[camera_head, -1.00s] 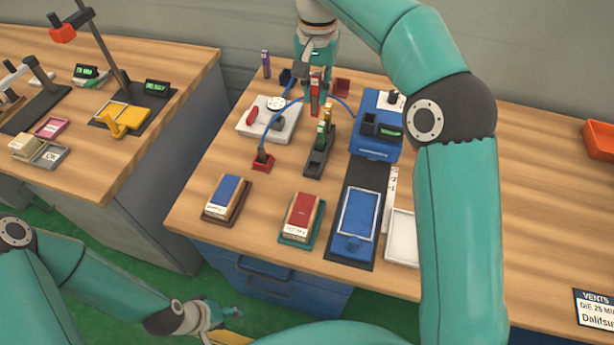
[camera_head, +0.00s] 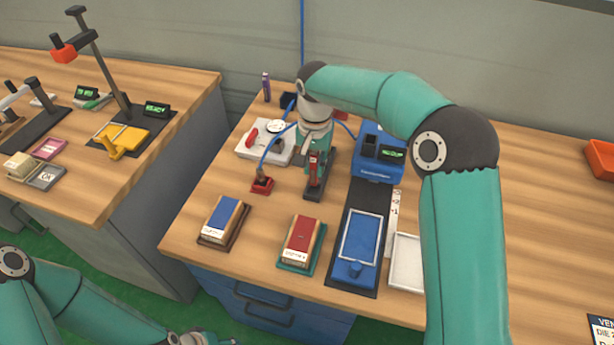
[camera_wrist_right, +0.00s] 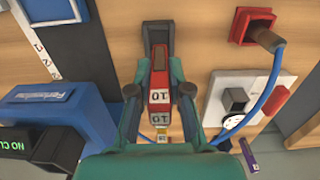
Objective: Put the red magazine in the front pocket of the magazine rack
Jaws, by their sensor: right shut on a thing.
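The red magazine (camera_head: 313,172) stands upright between the fingers of my right gripper (camera_head: 315,158), which is shut on it. The dark grey magazine rack (camera_head: 329,172) is directly below and around it. The magazine is over the rack's front part; whether its lower end is inside the front pocket cannot be told. In the right wrist view the red magazine (camera_wrist_right: 159,92) is between both fingers, in line with the rack (camera_wrist_right: 157,36). A small yellow piece (camera_wrist_right: 161,131) shows behind it. My left gripper (camera_head: 207,338) is barely in view at the bottom edge, its jaws unclear.
A blue device with a display (camera_head: 380,155) stands right of the rack. A red socket with a blue cable (camera_head: 262,185) is to the left, by a light grey box (camera_head: 252,152). Two blocks, blue-topped (camera_head: 225,217) and red-topped (camera_head: 302,238), lie in front.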

